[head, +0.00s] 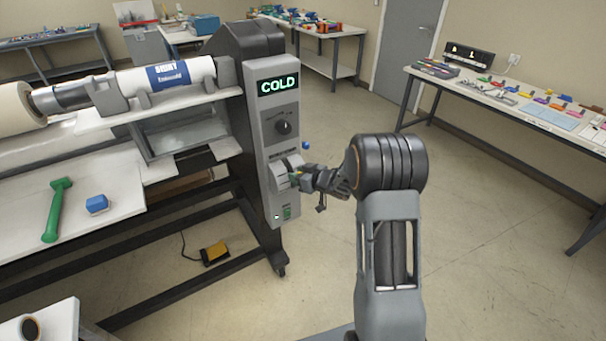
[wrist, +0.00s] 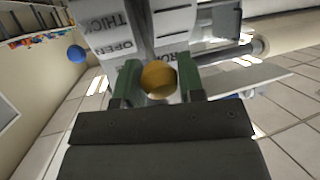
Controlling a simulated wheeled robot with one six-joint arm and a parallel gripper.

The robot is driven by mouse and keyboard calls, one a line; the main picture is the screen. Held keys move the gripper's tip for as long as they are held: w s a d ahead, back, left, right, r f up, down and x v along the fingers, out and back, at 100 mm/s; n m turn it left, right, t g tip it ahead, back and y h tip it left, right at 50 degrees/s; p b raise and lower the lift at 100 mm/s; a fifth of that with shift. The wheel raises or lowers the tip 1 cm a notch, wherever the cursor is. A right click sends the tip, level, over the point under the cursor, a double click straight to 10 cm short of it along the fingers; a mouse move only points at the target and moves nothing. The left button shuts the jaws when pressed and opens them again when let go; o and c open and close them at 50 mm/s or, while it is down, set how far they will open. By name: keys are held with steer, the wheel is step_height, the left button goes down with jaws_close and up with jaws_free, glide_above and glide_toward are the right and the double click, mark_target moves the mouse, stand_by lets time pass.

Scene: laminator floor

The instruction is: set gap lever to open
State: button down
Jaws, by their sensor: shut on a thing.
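The laminator's control panel (head: 270,130) shows a lit COLD display, a black dial and a grey lever housing (head: 285,172). My gripper (head: 297,178) is at that housing, on the panel's right side. In the wrist view, the green fingers of my gripper (wrist: 160,82) are shut on a round orange knob (wrist: 158,77), which I take for the end of the gap lever. The housing behind it bears lettering, including THICK and what looks like OPEN. The lever's shaft is mostly hidden, so its exact setting cannot be told.
A blue ball knob (head: 306,145) sticks out beside the panel, just above my gripper; it also shows in the wrist view (wrist: 77,54). An orange foot pedal (head: 215,254) is on the floor.

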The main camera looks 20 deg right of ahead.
steer(key=shift+w+r+p, duration=0.6)
steer(key=shift+w+r, duration=0.1)
steer(key=shift+r, duration=0.3)
steer(key=c, duration=0.9)
jaws_free()
steer(key=shift+w+d, duration=0.1)
steer(key=shift+c, duration=0.2)
steer(key=shift+o, duration=0.9)
steer(key=shift+f, duration=0.1)
steer(key=shift+a, duration=0.2)
steer(key=b+v, duration=0.1)
steer(key=v, duration=1.3)
